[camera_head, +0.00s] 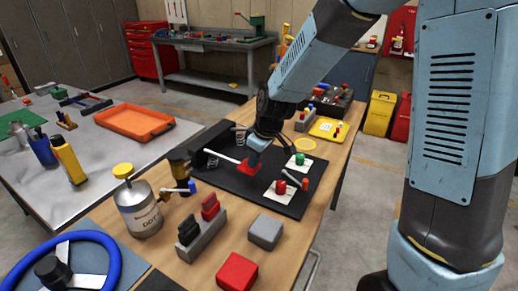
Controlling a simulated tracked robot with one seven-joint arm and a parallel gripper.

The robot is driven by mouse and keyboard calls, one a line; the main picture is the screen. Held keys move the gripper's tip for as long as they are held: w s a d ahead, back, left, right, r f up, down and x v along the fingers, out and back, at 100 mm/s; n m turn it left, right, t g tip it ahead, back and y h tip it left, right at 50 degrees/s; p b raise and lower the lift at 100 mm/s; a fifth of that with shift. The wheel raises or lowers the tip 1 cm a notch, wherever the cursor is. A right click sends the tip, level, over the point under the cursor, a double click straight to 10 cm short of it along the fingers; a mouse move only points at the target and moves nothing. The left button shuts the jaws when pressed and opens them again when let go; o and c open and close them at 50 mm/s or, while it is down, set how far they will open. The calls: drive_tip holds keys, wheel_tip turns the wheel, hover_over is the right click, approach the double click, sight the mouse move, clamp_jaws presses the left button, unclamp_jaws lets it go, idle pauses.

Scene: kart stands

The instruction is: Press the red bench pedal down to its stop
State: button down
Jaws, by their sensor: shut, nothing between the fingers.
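The red bench pedal (246,168) is a small red pad at the end of a pale lever arm (222,157), low over a black mat (228,183) on the wooden bench. My gripper (253,160) points down at the pad with its fingers shut and empty. Its tips overlap the pad's upper edge in this view. I cannot tell whether they touch it, or how far down the pedal is. Part of the pad is hidden behind the fingertips.
On the mat right of the pedal stand a red knob (281,187) and a green knob (300,159) on white plates. A switch block (202,229), grey block (265,232) and red block (237,272) sit in front. A metal can (138,210) stands at left.

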drive_tip(key=shift+s+d+f, duration=0.2)
drive_tip(key=shift+s+f, duration=0.05)
drive_tip(key=shift+f, duration=0.2)
drive_tip(key=shift+s+d+f, duration=0.2)
drive_tip(key=shift+s+f, duration=0.05)
drive_tip(key=shift+f, duration=0.15)
drive_tip(key=shift+w+r, duration=0.2)
drive_tip(key=shift+r, duration=0.25)
drive_tip(key=r, duration=0.4)
drive_tip(key=shift+w+a+r, duration=0.2)
drive_tip(key=shift+r, duration=0.05)
drive_tip(key=d+v, duration=0.1)
drive_tip(key=v, duration=0.9)
drive_tip(key=shift+s+f, duration=0.3)
drive_tip(key=shift+s, duration=0.05)
drive_tip(key=shift+d, duration=0.2)
